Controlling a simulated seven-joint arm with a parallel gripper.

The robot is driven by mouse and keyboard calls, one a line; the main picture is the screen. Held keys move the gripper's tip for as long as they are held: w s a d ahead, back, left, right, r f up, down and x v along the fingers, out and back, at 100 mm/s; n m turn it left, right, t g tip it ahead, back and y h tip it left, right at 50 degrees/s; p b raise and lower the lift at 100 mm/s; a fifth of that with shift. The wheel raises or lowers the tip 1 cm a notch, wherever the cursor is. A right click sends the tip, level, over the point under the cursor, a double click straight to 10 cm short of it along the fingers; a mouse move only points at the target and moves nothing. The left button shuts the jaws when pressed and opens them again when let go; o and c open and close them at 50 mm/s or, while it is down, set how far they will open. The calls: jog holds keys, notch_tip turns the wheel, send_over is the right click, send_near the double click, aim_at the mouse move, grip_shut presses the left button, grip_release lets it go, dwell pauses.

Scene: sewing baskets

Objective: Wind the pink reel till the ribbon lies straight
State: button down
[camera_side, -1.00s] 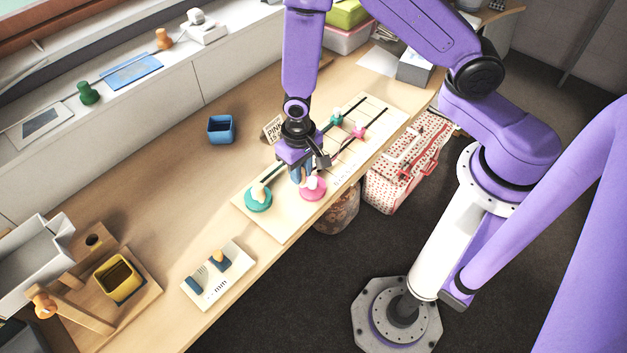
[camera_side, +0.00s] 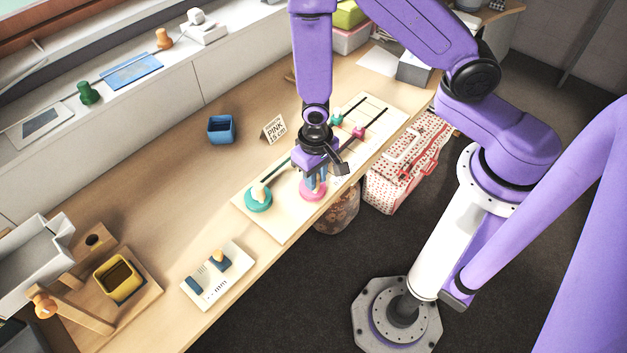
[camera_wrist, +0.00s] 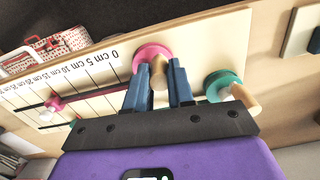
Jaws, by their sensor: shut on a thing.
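The pink reel (camera_side: 312,192) sits on the pale board (camera_side: 285,222); it also shows in the wrist view (camera_wrist: 146,52). Its wooden handle (camera_wrist: 160,74) stands between the blue fingers of my gripper (camera_wrist: 160,82), which is shut on it. In the side view my gripper (camera_side: 316,184) hides most of the handle. A pink slider (camera_side: 358,132) is on a dark rail farther along the board, beside a printed cm scale (camera_wrist: 80,72). I cannot make out the ribbon or whether it is slack. A card (camera_side: 274,128) reads "PINK 15 cm".
A teal reel (camera_side: 258,202) with its own knob is close on the left, and a teal slider (camera_side: 337,118) is on the other rail. A blue cup (camera_side: 220,129) stands behind. A small switch board (camera_side: 218,275) lies front left.

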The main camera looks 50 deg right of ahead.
jog(key=c, duration=1)
grip_release()
jog(key=shift+d, duration=0.15)
jog(key=shift+r, duration=3.5)
jog(key=shift+s+r, duration=0.1)
jog(key=shift+r, duration=0.1)
jog(key=s+d+r+n, duration=0.2)
jog(key=s+r+n, duration=0.2)
jog(key=s+r, duration=0.1)
jog(key=s+d+r+n, duration=0.3)
jog(key=s+r+n, duration=0.2)
jog(key=r, duration=0.1)
jog(key=s+d+r+n, duration=0.2)
jog(key=s+r+n, duration=0.2)
jog(key=s+r, duration=0.2)
jog(key=shift+d+n, duration=0.25)
jog(key=shift+n, duration=0.05)
